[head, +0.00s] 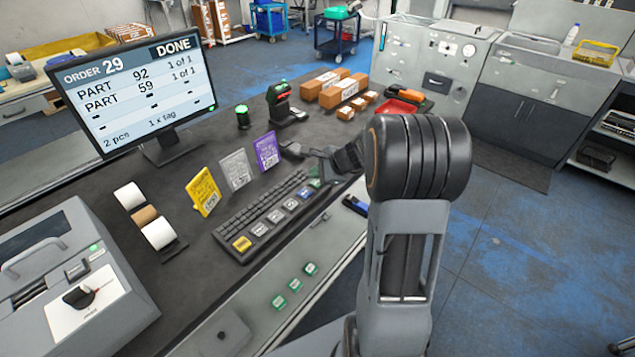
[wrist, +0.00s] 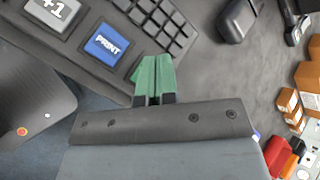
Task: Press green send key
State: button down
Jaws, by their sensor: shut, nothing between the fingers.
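The green send key (head: 315,183) is at the right end of the front row of large keys on the keyboard (head: 262,220). My gripper (head: 317,173) is shut and empty, pointing down at that end of the keyboard. In the wrist view, the closed fingertips (wrist: 154,70) are in line with the key row, just past the blue PRINT key (wrist: 108,43). They hide most of the green key's place, and only a small green edge (wrist: 137,70) shows at their left. I cannot tell whether the fingertips touch the key. The monitor (head: 140,85) reads "ORDER 29" and "DONE".
Yellow, grey and purple cards (head: 267,151) stand behind the keyboard. Label rolls (head: 158,233) lie left of the keyboard. Several green buttons (head: 295,285) line the table's front edge.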

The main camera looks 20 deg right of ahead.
aim_at(317, 184)
jog(key=shift+f, duration=0.2)
dwell(0.7)
jog(key=shift+f+b, duration=0.25)
jog(key=shift+b, duration=0.25)
jog(key=shift+f+b, duration=0.4)
jog(key=shift+b, duration=0.05)
dwell(0.5)
jog(key=shift+r, duration=0.2)
jog(key=shift+r+p, duration=0.7)
notch_tip(317, 184, up, 5)
jog(key=p, duration=0.4)
dwell(0.4)
dwell(0.7)
